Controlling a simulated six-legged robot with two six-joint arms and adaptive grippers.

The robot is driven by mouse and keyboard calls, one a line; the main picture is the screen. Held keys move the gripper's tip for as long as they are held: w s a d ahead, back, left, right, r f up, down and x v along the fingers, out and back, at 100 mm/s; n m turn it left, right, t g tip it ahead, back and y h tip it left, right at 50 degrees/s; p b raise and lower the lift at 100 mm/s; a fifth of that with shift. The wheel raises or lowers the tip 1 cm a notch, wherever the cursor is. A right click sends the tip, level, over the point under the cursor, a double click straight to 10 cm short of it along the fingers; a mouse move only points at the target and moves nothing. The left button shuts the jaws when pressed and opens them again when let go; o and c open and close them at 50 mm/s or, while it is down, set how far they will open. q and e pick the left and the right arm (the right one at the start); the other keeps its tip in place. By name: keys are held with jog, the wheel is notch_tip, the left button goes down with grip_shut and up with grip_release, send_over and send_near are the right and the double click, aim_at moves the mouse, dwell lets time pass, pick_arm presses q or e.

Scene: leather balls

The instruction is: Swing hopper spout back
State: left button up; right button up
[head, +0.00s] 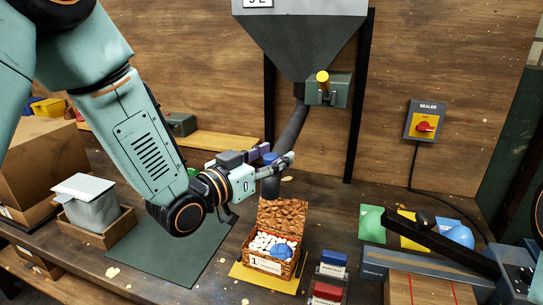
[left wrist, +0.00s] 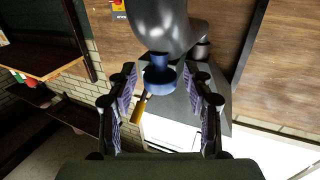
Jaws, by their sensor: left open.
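The grey hopper (head: 305,40) hangs on the back wall. Its dark spout (head: 290,135) slants down to the left and ends above an open basket. A blue part (head: 270,158) sits on the spout near its lower end. My left gripper (head: 280,160) is open, with its fingers at the height of this blue part. In the left wrist view the blue part (left wrist: 159,76) shows between the two open fingers; I cannot tell if they touch it. The hopper's yellow-handled lever (head: 323,80) is also in view. My right gripper is not in view.
The brown basket (head: 268,262) under the spout holds white filling and a blue piece. A sealer with a black arm (head: 445,240) stands at right. The green mat (head: 160,250) has free room.

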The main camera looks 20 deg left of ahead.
pick_arm(q)
jog(key=shift+s+a+r, duration=0.1)
jog(key=shift+s, duration=0.05)
jog(key=shift+c, duration=0.7)
jog(key=c, duration=0.5)
grip_shut()
